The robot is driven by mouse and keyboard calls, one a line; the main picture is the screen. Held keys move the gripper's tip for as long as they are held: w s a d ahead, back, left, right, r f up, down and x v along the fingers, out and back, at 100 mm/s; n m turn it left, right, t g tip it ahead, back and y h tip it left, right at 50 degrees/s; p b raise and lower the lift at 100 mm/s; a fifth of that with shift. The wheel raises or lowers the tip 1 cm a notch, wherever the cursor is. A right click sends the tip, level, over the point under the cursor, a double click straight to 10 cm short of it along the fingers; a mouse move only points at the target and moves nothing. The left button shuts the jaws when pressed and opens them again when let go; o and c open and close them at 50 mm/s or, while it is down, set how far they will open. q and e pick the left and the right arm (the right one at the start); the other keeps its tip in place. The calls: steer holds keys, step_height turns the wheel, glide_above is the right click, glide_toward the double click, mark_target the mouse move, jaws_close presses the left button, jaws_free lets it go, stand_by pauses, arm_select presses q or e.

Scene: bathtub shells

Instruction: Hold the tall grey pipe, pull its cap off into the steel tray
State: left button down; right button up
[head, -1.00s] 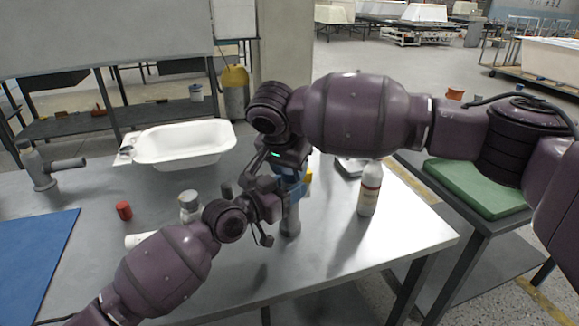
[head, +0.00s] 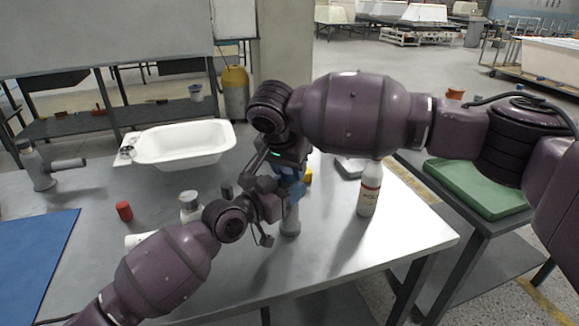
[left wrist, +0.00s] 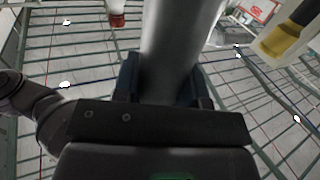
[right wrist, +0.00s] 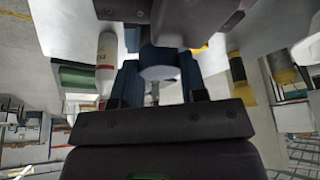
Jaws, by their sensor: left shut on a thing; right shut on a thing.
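The tall grey pipe (head: 290,222) stands upright on the grey table, and its upper part is behind my grippers in the head view. My left gripper (head: 274,207) is shut on the pipe from the left; the left wrist view shows the pipe (left wrist: 180,45) between its blue fingers. My right gripper (head: 290,186) is above it, at the pipe's top, shut on a pale round cap (right wrist: 158,73) seen in the right wrist view. Whether the cap is still seated on the pipe is hidden. A shallow grey tray (head: 350,167), probably the steel one, lies behind the bottle, partly covered.
A white bottle (head: 369,190) with a red band stands right of the pipe. A white tub shell (head: 185,145), a red can (head: 124,211), a pale jar (head: 189,207) and a blue mat (head: 35,250) are to the left. The table's front right is clear.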

mark_target(289, 170)
steer(key=shift+r, duration=0.15)
steer(key=shift+r, duration=0.35)
steer(key=shift+r, duration=0.7)
steer(key=shift+r, duration=1.9)
arm_select(q)
steer(key=c, duration=0.6)
jaws_free()
steer(key=shift+s+a, duration=0.1)
